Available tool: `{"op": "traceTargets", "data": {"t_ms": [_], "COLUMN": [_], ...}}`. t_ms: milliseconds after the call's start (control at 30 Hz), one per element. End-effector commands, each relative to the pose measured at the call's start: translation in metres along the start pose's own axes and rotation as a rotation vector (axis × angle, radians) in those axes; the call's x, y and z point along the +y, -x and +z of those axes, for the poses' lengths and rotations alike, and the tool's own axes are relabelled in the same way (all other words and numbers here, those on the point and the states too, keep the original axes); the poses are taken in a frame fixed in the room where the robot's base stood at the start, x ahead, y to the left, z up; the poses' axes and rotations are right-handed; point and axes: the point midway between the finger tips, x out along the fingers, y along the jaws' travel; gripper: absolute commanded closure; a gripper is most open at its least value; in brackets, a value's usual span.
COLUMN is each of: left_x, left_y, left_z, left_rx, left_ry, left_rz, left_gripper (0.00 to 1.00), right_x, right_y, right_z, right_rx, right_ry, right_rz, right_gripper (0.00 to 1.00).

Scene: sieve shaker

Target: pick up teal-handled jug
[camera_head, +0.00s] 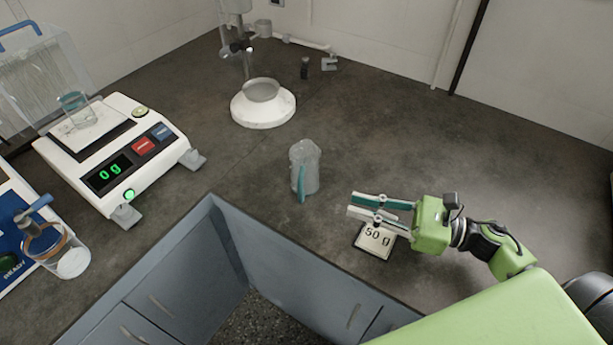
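The jug (308,168) is grey and clear-walled, and stands upright on the dark countertop. Its teal handle (300,184) faces the front. My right gripper (350,204) is to the right of the jug, apart from it, with its two fingers pointing left towards it. The fingers are spread with a gap between them, and nothing shows between them. My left gripper is not in this view.
A blue-handled jar (70,262) is at the front left. A round white stand base (263,109) is behind the jug.

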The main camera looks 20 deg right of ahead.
Motion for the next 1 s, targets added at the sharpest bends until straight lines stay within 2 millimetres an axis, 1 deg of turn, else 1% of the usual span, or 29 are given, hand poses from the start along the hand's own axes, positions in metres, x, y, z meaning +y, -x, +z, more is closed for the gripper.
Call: {"op": "traceTargets", "data": {"t_ms": [33, 167, 400, 500, 600, 767, 900, 1000], "left_x": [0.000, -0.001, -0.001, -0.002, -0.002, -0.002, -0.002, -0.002], "left_y": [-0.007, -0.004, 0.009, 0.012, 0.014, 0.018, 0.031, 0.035], "left_z": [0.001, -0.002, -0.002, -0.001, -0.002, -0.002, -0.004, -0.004], "left_rx": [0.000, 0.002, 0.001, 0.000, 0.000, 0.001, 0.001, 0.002], "left_ry": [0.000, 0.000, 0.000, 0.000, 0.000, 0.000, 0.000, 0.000], "left_rz": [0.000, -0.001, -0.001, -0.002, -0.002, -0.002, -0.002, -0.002], "left_gripper": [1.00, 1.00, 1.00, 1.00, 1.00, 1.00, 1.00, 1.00], "right_x": [0.000, 0.000, 0.000, -0.001, -0.001, -0.001, -0.004, -0.004], "right_y": [0.000, -0.010, -0.057, -0.073, -0.083, -0.093, -0.113, -0.128], "right_z": [-0.007, -0.005, -0.001, -0.003, -0.004, -0.003, 0.003, 0.000], "right_rx": [0.000, -0.002, -0.004, -0.003, -0.002, -0.001, -0.004, -0.002], "right_ry": [0.001, 0.002, 0.002, 0.000, 0.000, 0.000, 0.000, -0.001], "right_rz": [0.001, 0.002, 0.003, 0.001, 0.000, 0.001, 0.000, 0.000], "right_gripper": [0.84, 0.84, 0.84, 0.84, 0.84, 0.84, 0.84, 0.84]}}
